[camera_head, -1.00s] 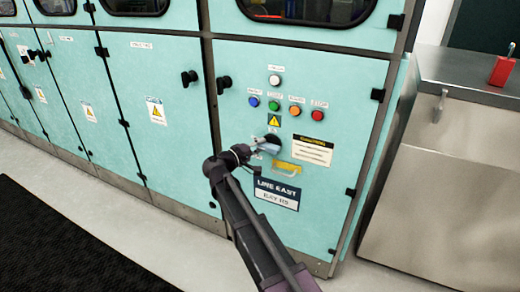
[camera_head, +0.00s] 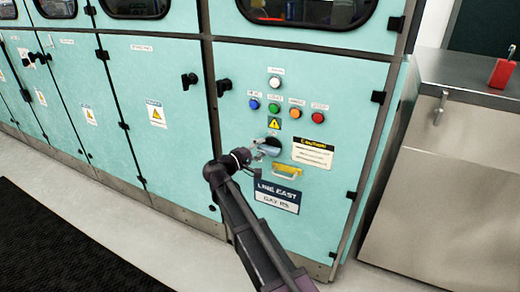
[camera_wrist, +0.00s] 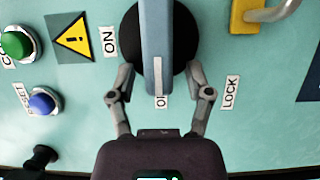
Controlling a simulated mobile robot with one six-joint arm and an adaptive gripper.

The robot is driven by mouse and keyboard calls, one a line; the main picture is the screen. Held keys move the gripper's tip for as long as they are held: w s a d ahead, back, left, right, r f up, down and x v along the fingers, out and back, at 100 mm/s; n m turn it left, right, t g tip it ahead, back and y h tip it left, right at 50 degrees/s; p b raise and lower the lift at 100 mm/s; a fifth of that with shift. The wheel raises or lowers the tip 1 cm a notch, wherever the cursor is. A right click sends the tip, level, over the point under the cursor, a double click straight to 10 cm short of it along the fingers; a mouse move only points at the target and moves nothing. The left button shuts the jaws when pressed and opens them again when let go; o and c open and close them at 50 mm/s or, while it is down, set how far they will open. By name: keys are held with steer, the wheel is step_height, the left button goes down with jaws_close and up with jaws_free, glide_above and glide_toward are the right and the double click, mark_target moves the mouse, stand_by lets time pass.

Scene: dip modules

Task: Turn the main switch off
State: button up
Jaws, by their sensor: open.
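The main switch has a long blue-grey handle (camera_wrist: 156,40) on a round black base (camera_wrist: 183,60). In the wrist view the handle lies along the picture's vertical, between the ON label (camera_wrist: 110,41) on the left and the LOCK label (camera_wrist: 230,92) on the right. Its near end lies by a partly hidden label starting with O (camera_wrist: 160,97). My gripper (camera_wrist: 160,95) is open, with one finger on each side of the handle's end and visible gaps. In the head view my gripper (camera_head: 258,153) is at the switch (camera_head: 270,146), partly covering it.
Coloured push buttons (camera_head: 274,108) and a warning triangle (camera_head: 274,124) sit above the switch. A yellow padlock hasp (camera_head: 287,171) is just below it, and also at the wrist view's top right (camera_wrist: 247,14). A steel counter (camera_head: 440,190) stands right of the cabinet.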

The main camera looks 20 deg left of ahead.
steer(key=v, duration=1.2)
stand_by(0.7)
steer(key=w+d+f+m+g, duration=0.2)
steer(key=d+f+g, duration=0.15)
steer(key=d, duration=0.65)
steer(key=w+d+f+m+g, duration=0.2)
steer(key=d+f+g, duration=0.15)
steer(key=d, duration=0.65)
steer(key=w+d+f+m+g, duration=0.1)
steer(key=d+f+m+g, duration=0.2)
steer(key=d, duration=0.7)
steer(key=s+d+f+m+g+y, duration=0.2)
steer(key=s+d+f+y, duration=0.15)
steer(key=d, duration=0.35)
steer(key=s+d+f+m+g+y, duration=0.2)
steer(key=s+d, duration=0.2)
steer(key=d, duration=0.3)
steer(key=s+d+f+m+g+y, duration=0.2)
steer(key=s+d+f+y, duration=0.15)
steer(key=d, duration=0.45)
step_height(320, 180, up, 37)
steer(key=p, duration=3.6)
steer(key=shift+s+a+h+p, duration=0.15)
steer(key=shift+a+h+p, duration=0.05)
steer(key=shift+h+p, duration=0.2)
